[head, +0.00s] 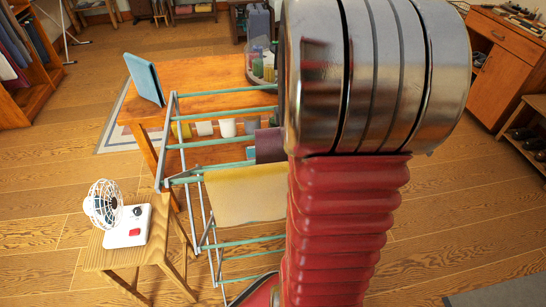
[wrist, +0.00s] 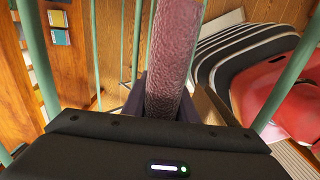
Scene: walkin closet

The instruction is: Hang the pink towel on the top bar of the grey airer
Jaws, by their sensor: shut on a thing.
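The pink towel (wrist: 172,55) is a narrow, textured roll or fold in the wrist view. My gripper (wrist: 160,108) is shut on its near end; the dark fingers show on both sides. The grey airer (head: 170,125) stands left of my arm in the head view, with pale green bars. Its upper bars (head: 225,90) are bare at their left ends; my arm hides the right ends. A mauve patch (head: 268,146) shows beside my arm among the bars, probably the pink towel. Green bars (wrist: 136,40) surround the towel in the wrist view. My gripper is hidden in the head view.
A yellow cloth (head: 245,193) hangs on the airer. A wooden table (head: 205,75) behind it bears a blue panel (head: 145,77) and several small jars. A white fan (head: 122,215) stands on a stool (head: 110,255) at left. Open floor lies to the right.

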